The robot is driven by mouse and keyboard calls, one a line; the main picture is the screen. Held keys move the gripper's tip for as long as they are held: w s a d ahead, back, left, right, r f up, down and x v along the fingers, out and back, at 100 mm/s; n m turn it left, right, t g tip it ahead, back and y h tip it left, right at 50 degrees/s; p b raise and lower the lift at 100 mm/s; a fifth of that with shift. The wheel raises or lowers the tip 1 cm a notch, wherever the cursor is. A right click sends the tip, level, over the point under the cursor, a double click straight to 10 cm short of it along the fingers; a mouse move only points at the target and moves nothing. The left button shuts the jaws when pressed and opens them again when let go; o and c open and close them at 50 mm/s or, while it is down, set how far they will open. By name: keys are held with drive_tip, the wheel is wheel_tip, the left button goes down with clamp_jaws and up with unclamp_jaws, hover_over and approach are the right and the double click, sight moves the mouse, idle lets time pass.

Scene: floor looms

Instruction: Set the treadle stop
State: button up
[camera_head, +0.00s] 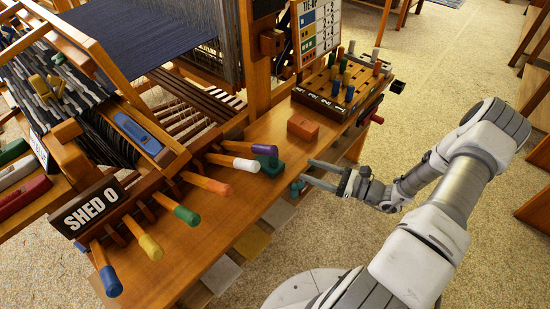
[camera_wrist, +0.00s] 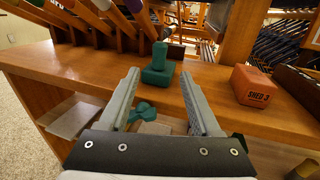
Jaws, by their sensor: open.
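A dark green block with an upright rounded grip (camera_wrist: 157,66) stands on the wooden bench; its base also shows in the head view (camera_head: 270,166). A teal lobed knob (camera_wrist: 145,110) sits lower, at the bench's front edge, and shows in the head view (camera_head: 297,187) below my fingers. I cannot tell which of these is the treadle stop. My gripper (camera_head: 307,171) is open and empty at the bench's front edge. In the wrist view my fingers (camera_wrist: 159,76) point toward the green block, which is ahead of the gap and apart from them.
An orange block (camera_wrist: 257,86) marked "SHED 3" is right of the green block. Levers with coloured ends, including a white one (camera_head: 246,165), reach over the bench (camera_head: 205,240) beside a "SHED 0" sign (camera_head: 90,206). A peg board (camera_head: 340,85) stands at the back right.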

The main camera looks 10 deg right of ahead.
sight(268, 159)
drive_tip(key=b+x, duration=0.1)
drive_tip(key=x, duration=1.1)
drive_tip(key=shift+w+a, duration=0.15)
drive_tip(key=shift+a, duration=0.05)
clamp_jaws()
idle(0.9)
